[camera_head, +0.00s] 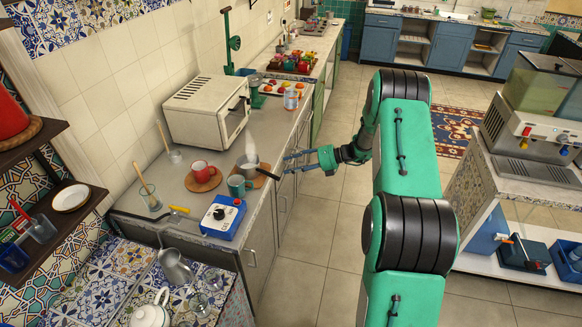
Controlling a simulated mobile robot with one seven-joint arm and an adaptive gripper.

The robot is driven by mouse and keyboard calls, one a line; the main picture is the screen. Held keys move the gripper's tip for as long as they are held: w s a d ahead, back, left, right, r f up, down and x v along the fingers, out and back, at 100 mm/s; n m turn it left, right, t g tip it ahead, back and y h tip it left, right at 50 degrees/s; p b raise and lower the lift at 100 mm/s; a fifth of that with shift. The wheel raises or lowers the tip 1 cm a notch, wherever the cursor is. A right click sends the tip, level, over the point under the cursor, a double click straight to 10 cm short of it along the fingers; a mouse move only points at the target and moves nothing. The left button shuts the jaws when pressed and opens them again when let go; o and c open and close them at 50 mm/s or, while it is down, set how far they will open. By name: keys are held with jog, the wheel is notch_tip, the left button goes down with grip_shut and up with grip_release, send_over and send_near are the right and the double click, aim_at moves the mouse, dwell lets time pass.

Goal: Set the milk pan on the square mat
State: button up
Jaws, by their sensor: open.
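The small metal milk pan (246,168) stands upright on the counter by the wall, with a pale wisp, like steam, above it. Its dark handle points right, toward the counter's front edge. A brown mat (260,182) shows partly under or beside the pan; its outline is mostly hidden, so I cannot tell whether it is square or whether the pan rests on it. My gripper (288,164) is open, at the counter's front edge, its fingers pointing left toward the pan. The fingertips are near the handle's end; I cannot tell whether they touch it.
A teal mug (236,186) stands just in front of the pan. A red mug (203,171) sits on a wooden board (192,184) to the left. A white microwave (207,112) stands behind. The floor right of the counter is clear.

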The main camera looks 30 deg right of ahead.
dwell(0.3)
jog(key=s+a+r+n+g+h, duration=0.2)
jog(key=s+a+r+n+g, duration=0.1)
jog(key=s+a+r+n, duration=0.7)
jog(key=s+a+r+n+g+h, duration=0.3)
jog(key=s+a+r+n, duration=0.45)
jog(key=a+r, duration=0.55)
jog(key=s+a+r+n+t+h, duration=0.1)
jog(key=s+r+n+t+h, duration=0.1)
jog(key=s+n, duration=0.8)
jog(key=s+a+r+n+t+h, duration=0.1)
jog(key=s+r+n+h, duration=0.3)
jog(key=s+r+n, duration=0.3)
jog(key=shift+s+a+r+n+t+h, duration=0.35)
jog(key=shift+s+n, duration=1.6)
jog(key=shift+s, duration=3.15)
